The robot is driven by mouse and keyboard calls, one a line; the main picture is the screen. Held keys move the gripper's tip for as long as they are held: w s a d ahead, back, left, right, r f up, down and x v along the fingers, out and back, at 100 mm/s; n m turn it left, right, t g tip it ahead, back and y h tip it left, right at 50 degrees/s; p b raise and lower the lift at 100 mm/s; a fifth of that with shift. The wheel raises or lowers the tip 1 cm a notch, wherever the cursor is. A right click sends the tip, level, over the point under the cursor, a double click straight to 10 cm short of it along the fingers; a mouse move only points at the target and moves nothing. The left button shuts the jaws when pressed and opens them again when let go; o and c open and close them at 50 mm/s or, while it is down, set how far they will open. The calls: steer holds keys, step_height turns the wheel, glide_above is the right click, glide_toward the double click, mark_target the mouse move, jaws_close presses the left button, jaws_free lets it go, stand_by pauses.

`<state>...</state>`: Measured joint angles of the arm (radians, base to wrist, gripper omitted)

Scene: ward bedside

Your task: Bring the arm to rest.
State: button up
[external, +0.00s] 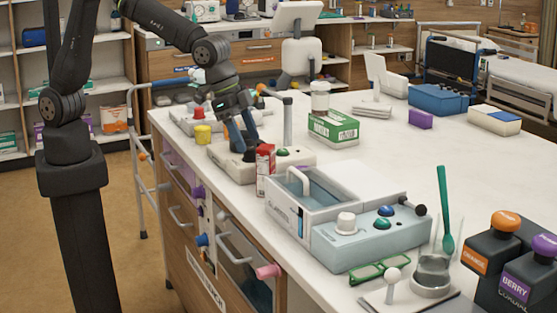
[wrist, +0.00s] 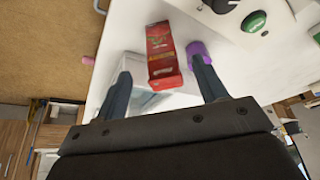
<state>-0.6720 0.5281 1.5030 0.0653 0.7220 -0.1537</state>
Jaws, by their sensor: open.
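My gripper (external: 243,136) is open, its fingers pointing down over the near left part of the white counter (external: 370,165). It is beside a beige device with a green button (external: 282,152) and close to a red carton (external: 265,170). In the wrist view, my gripper (wrist: 160,64) has its two fingers spread wide, with the red carton (wrist: 162,50) showing between them in the picture. I see no finger closed on it. Whether a finger touches the device is hard to tell.
A grey-blue device with an open bin (external: 310,205) stands to the right. A walking frame (external: 140,150) is left of the counter.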

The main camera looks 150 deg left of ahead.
steer(key=x, duration=0.8)
step_height(320, 180, up, 5)
steer(key=shift+d+f, duration=0.1)
steer(key=shift+f, duration=0.05)
steer(key=w+d+r, duration=0.2)
steer(key=d+r, duration=0.5)
steer(key=d, duration=0.5)
steer(key=n+g, duration=0.1)
steer(key=n, duration=0.3)
glide_above(257, 148)
steer(key=w+a, duration=0.5)
steer(key=a, duration=0.1)
steer(key=s+a+n+g+y, duration=0.1)
steer(key=a+n, duration=0.4)
steer(key=a, duration=1)
steer(key=shift+s+a+f+g, duration=0.25)
steer(key=shift+s+f+g, duration=0.1)
steer(key=shift+s+g, duration=0.3)
